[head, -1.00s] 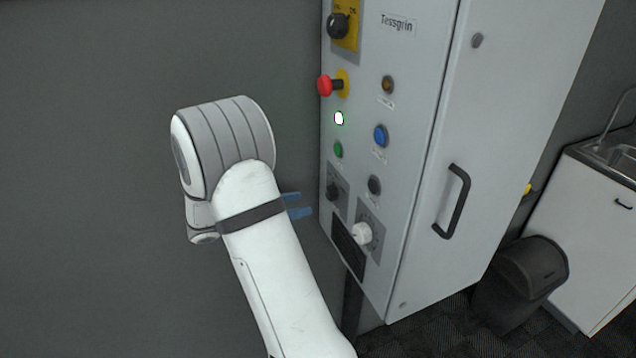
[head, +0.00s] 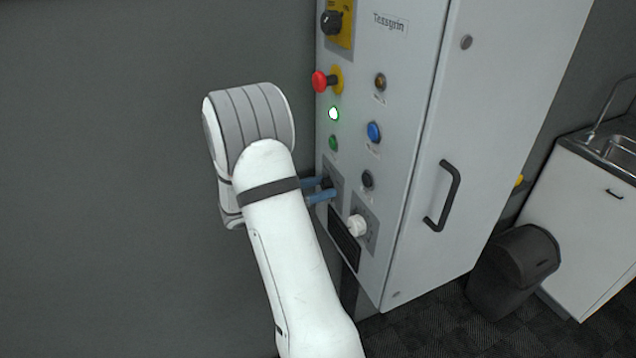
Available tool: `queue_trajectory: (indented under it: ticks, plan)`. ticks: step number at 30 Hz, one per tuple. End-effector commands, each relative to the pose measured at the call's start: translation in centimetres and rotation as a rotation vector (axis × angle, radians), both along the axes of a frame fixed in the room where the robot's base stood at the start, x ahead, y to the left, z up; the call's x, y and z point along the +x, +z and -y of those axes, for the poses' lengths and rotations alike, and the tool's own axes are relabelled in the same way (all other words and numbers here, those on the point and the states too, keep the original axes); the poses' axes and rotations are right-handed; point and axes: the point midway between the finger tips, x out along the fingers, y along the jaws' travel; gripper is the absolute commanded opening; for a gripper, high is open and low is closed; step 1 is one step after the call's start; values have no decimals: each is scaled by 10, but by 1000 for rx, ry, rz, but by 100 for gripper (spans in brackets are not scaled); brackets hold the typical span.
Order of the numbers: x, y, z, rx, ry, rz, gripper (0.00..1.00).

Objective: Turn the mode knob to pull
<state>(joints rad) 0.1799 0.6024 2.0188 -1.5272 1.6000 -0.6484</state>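My gripper (head: 322,189) has two blue fingers, which reach from behind my white arm to the cabinet's front panel. The fingers are apart, with a gap between them. Their tips are at a small dark knob (head: 327,182) on a grey plate, low on the panel's left side. The fingers partly cover this knob, and I cannot tell whether they touch it. A white knob (head: 357,226) sits on another grey plate, lower and to the right, clear of the fingers. The labels are too small to read, so I cannot tell which knob is the mode knob or where it points.
The cabinet (head: 408,130) also carries a red mushroom button (head: 320,81), a lit white-green lamp (head: 333,114), a blue button (head: 374,132), a black rotary switch (head: 331,22) and a door handle (head: 443,196). A dark bin (head: 512,270) stands at the right.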

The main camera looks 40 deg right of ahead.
Motion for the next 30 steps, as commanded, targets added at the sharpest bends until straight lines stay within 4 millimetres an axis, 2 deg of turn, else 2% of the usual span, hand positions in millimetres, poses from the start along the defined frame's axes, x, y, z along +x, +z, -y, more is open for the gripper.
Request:
queue_trajectory:
  ticks: [2,16,17,21,30]
  plan:
    - [0,0,0,0,0,0,48]
    - [0,0,0,-1,-2,1,10]
    - [-2,0,13,-1,-9,1,10]
    - [0,0,3,-2,-2,9,10]
    - [0,-4,-2,-29,0,125,9]
